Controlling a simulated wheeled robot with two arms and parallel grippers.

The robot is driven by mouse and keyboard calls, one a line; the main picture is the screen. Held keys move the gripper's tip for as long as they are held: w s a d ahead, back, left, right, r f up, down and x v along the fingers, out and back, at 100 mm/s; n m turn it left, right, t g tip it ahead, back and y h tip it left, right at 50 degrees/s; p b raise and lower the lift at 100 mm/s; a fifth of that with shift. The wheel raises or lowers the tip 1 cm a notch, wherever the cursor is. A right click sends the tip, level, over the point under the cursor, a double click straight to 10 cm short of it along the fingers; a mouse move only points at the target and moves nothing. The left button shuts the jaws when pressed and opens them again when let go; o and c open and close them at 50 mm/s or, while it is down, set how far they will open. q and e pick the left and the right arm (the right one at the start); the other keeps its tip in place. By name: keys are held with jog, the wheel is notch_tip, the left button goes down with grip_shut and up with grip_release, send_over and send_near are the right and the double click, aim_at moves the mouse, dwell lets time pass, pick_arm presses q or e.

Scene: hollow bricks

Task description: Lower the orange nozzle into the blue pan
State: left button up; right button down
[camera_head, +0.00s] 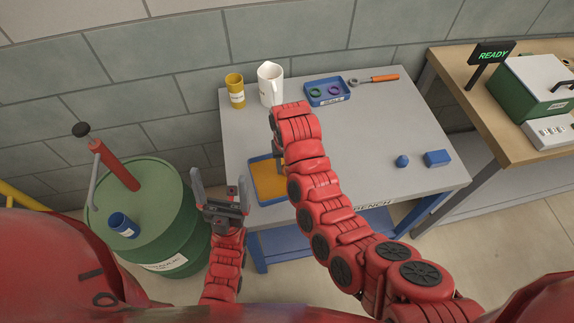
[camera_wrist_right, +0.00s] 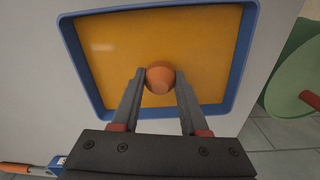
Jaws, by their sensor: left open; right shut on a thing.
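The blue pan (camera_wrist_right: 76,62) is a rectangular tray with a blue rim and a yellow-orange inside. In the head view the pan (camera_head: 273,203) lies at the bench's near left corner, partly covered by my right arm. My right gripper (camera_wrist_right: 158,82) is shut on the orange nozzle (camera_wrist_right: 160,75), a small rounded piece, and holds it over the pan's inside. I cannot tell whether the nozzle touches the pan; it is hidden in the head view. My left gripper (camera_head: 221,187) is open and empty, fingers up, just left of the pan.
On the grey bench (camera_head: 385,125) stand a yellow cup (camera_head: 235,90), a white jug (camera_head: 268,85), a blue tray with rings (camera_head: 327,92), an orange-handled tool (camera_head: 384,78), a blue cone (camera_head: 402,161) and a blue block (camera_head: 437,158). A green drum (camera_head: 160,200) stands left.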

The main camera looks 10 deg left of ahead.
jog(key=shift+f+b, duration=0.4)
jog(key=shift+f, duration=0.4)
dwell(0.4)
jog(key=shift+c, duration=1.7)
grip_release()
jog(key=shift+r, duration=0.15)
